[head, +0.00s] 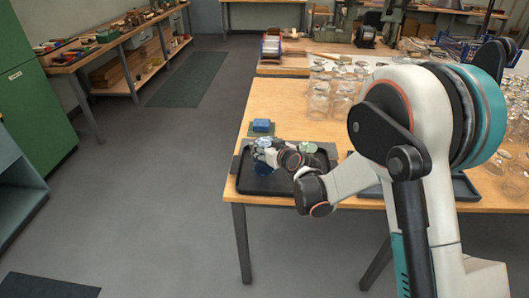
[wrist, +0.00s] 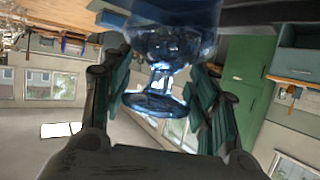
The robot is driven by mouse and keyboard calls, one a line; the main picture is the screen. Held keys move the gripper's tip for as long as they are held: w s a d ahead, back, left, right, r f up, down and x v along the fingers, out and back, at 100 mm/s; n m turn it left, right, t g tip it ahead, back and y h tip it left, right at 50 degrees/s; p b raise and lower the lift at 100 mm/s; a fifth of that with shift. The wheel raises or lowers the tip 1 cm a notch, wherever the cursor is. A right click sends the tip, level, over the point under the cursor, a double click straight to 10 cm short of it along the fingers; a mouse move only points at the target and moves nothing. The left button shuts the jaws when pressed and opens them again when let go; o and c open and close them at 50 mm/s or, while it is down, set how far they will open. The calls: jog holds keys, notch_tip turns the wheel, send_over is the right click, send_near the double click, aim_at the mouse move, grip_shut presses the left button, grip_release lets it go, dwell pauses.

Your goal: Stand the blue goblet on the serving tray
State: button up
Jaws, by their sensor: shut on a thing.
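The blue goblet (wrist: 160,102) is clear blue glass and sits between my gripper's (wrist: 160,108) two dark fingers in the wrist view. Its bowl is at the top of that picture and its foot lower down, nearer the palm. My gripper is shut on it. In the head view, my gripper (head: 268,155) is over the dark serving tray (head: 250,184) at the table's near left corner. Dark blue glass shows just below the gripper there, partly hidden. I cannot tell whether the goblet touches the tray.
A blue block (head: 262,125) on a green pad lies behind the tray. A pale green round item (head: 308,147) is at the tray's back right. A second dark tray (head: 465,187) lies to the right, partly behind my arm. Several clear glasses (head: 320,98) crowd the table farther back.

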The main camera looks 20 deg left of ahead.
jog(key=shift+f, duration=0.45)
jog(key=shift+f, duration=0.15)
jog(key=o, duration=1.3)
jog(key=shift+c, duration=0.2)
jog(key=shift+s+d+r, duration=0.1)
jog(key=shift+r, duration=0.15)
jog(key=p+v, duration=0.3)
jog(key=v, duration=0.8)
jog(key=shift+s+d, duration=0.2)
jog(key=shift+s, duration=0.1)
jog(key=shift+r, duration=0.15)
